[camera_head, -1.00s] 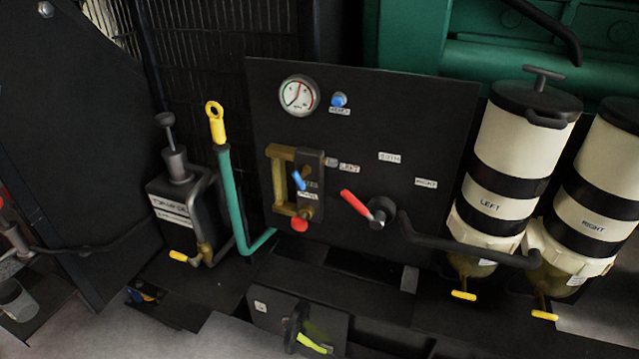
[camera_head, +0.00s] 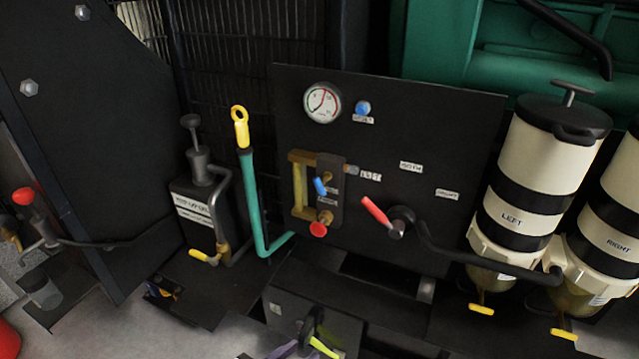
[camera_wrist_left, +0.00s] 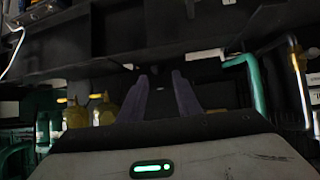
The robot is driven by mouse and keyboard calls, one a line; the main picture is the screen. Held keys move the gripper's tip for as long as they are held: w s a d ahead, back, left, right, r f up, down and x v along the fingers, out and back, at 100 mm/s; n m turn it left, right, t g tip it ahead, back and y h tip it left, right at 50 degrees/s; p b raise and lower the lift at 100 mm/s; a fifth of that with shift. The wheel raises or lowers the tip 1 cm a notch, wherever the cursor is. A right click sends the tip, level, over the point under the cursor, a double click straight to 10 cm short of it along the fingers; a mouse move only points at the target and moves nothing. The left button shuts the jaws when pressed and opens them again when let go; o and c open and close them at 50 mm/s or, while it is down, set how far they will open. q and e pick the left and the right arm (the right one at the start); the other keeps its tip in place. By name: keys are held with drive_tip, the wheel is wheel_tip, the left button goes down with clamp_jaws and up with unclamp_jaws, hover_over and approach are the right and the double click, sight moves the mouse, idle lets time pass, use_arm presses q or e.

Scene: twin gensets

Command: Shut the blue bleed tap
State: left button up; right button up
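The blue tap lever (camera_head: 320,187) is small and tilted, on a brass and dark valve block (camera_head: 328,200) on the black panel. A label sits beside it, too small to read. A red knob (camera_head: 318,229) is just below it. My left gripper (camera_head: 290,349) shows only as purplish fingertips at the bottom edge of the head view, well below the tap and apart from it. In the left wrist view its two fingers (camera_wrist_left: 161,95) stand apart with nothing between them. I cannot make out the blue tap in that view. My right gripper is in neither view.
A gauge (camera_head: 322,103) and a round blue knob (camera_head: 362,108) are above. A lower box (camera_head: 290,315) with a yellow-green lever juts out beneath.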

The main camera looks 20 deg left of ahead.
use_arm(q)
drive_tip(key=w+a+r+t+y+p, duration=0.1)
drive_tip(key=w+a+r+t, duration=0.3)
drive_tip(key=w+r, duration=0.8)
drive_tip(key=n+t, duration=0.2)
drive_tip(key=t, duration=0.1)
approach(318, 188)
drive_tip(key=shift+y, duration=0.4)
drive_tip(key=w, duration=1)
drive_tip(key=shift+d+r+p, duration=0.2)
drive_tip(key=shift+r+p, duration=0.05)
drive_tip(key=shift+p, duration=0.05)
drive_tip(key=shift+w, duration=0.65)
